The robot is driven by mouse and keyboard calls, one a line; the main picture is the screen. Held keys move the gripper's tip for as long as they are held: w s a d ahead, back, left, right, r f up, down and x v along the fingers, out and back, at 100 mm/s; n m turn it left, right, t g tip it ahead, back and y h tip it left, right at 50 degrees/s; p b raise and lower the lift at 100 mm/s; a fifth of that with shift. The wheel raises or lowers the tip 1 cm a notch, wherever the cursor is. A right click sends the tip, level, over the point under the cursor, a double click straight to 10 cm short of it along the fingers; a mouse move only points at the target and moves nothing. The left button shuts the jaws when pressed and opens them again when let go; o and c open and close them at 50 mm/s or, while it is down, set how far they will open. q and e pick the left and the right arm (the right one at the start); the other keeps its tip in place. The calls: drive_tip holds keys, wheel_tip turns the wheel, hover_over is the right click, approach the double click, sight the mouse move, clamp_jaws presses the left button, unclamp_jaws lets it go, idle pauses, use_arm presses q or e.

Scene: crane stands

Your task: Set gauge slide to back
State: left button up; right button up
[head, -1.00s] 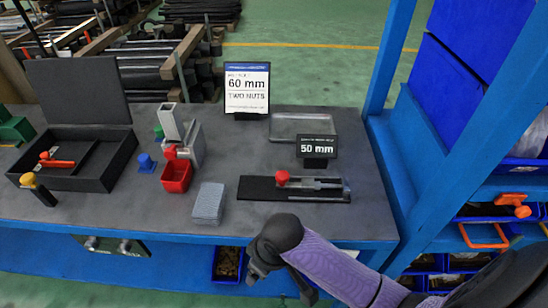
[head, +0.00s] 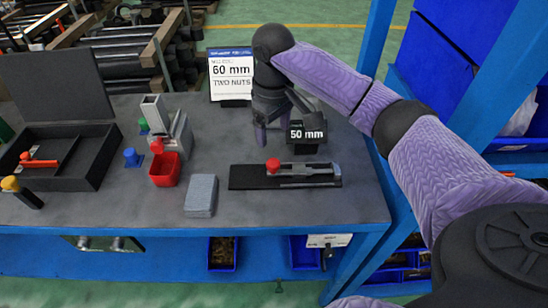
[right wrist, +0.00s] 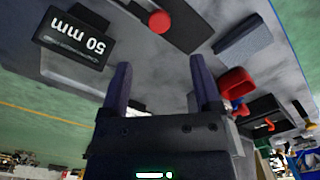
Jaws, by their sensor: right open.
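The gauge (head: 240,178) is a long black base with a metal slide (head: 310,171) and a red knob (head: 273,165), lying on the grey bench. The knob is left of the middle of the base. In the right wrist view the red knob (right wrist: 159,21) shows at the top, on the black base (right wrist: 190,30). My right gripper (head: 280,124) is above the bench behind the gauge, apart from it. It is open and empty; its two fingers (right wrist: 162,80) stand apart in the wrist view. My left gripper is not in view.
The 50 mm sign (head: 308,132) stands close by my right gripper, behind the gauge. The 60 mm sign (head: 230,75) is farther back. A grey block (head: 201,194), a red bin (head: 164,170) and a black open case (head: 95,165) are to the left. Blue posts (head: 368,60) border the right.

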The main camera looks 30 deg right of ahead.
sight(274, 163)
drive_tip(key=shift+d+f, duration=0.15)
drive_tip(key=shift+f, duration=0.15)
wheel_tip(274, 163, down, 9)
drive_tip(key=b, duration=0.3)
drive_tip(key=shift+c, duration=0.3)
clamp_jaws()
drive_tip(key=shift+r, duration=0.1)
idle(0.5)
